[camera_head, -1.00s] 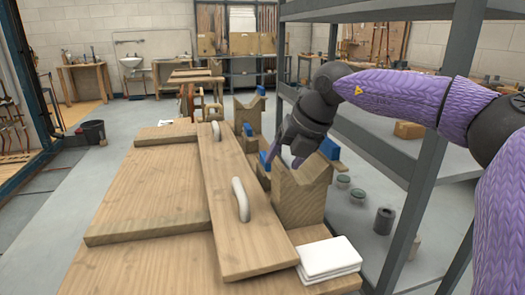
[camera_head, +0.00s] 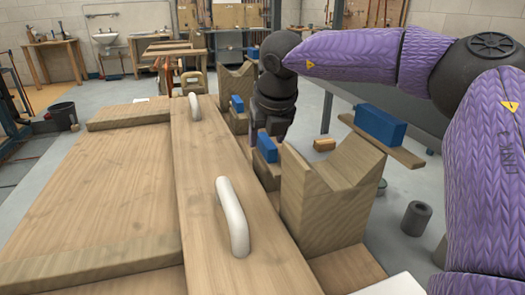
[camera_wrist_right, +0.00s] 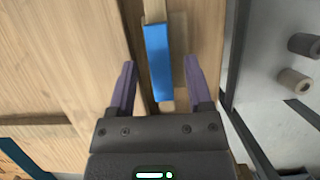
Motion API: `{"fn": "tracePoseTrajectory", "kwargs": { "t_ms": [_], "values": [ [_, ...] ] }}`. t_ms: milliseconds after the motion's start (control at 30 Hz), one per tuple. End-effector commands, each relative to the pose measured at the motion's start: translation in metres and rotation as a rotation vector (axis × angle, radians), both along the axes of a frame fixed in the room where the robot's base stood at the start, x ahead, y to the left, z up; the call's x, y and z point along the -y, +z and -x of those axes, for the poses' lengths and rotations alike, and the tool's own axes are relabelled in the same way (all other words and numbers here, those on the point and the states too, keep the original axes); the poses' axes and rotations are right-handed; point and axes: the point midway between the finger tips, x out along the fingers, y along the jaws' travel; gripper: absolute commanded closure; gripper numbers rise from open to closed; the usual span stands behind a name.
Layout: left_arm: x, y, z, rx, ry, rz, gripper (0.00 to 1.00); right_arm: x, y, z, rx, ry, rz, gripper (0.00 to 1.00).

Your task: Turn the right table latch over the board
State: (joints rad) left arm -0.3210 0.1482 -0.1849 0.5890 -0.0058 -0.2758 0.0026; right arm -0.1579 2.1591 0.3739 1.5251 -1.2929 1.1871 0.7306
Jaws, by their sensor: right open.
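The long wooden board (camera_head: 205,165) with two white handles lies along the table (camera_head: 110,205). My right gripper (camera_head: 268,130) points down at the board's right side, close to a blue latch block (camera_head: 266,148) in the head view. In the right wrist view, my open gripper (camera_wrist_right: 161,82) has one purple finger on each side of a blue block (camera_wrist_right: 158,62) on a narrow wooden strip. The block looks below the fingertips; contact cannot be told. Another blue block (camera_head: 380,125) sits on a wooden strip farther right. My left gripper is out of view.
A V-notched wooden block (camera_head: 325,195) stands right of the board, with another (camera_head: 236,82) farther back. A grey metal shelf stands behind my right arm. Dark cylinders (camera_head: 416,218) are at the right. The table's left part is clear.

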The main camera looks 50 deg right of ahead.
Motion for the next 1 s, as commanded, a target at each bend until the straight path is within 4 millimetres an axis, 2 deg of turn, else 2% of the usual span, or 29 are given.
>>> {"fn": "tracePoseTrajectory", "kwargs": {
  "t_ms": [33, 100, 367, 467, 600, 700, 1000],
  "values": [
    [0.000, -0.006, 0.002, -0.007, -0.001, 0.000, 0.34, 0.001, -0.012, -0.003, -0.005, -0.002, -0.001, 0.35],
    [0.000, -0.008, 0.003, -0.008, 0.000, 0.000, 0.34, 0.003, -0.015, -0.005, -0.003, -0.001, -0.001, 0.35],
    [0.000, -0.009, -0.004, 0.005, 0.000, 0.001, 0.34, 0.003, -0.014, -0.005, 0.002, -0.001, -0.001, 0.35],
    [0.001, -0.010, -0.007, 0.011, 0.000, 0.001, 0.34, 0.003, -0.014, -0.005, 0.001, -0.001, -0.001, 0.52],
    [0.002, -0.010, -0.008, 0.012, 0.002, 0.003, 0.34, 0.003, -0.014, -0.005, 0.001, -0.001, -0.001, 0.82],
    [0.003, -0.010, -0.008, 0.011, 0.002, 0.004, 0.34, 0.003, -0.014, -0.005, 0.001, -0.001, -0.001, 1.00],
    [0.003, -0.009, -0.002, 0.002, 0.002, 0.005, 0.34, 0.003, -0.014, -0.005, 0.000, -0.001, 0.000, 1.00]
  ]
}}
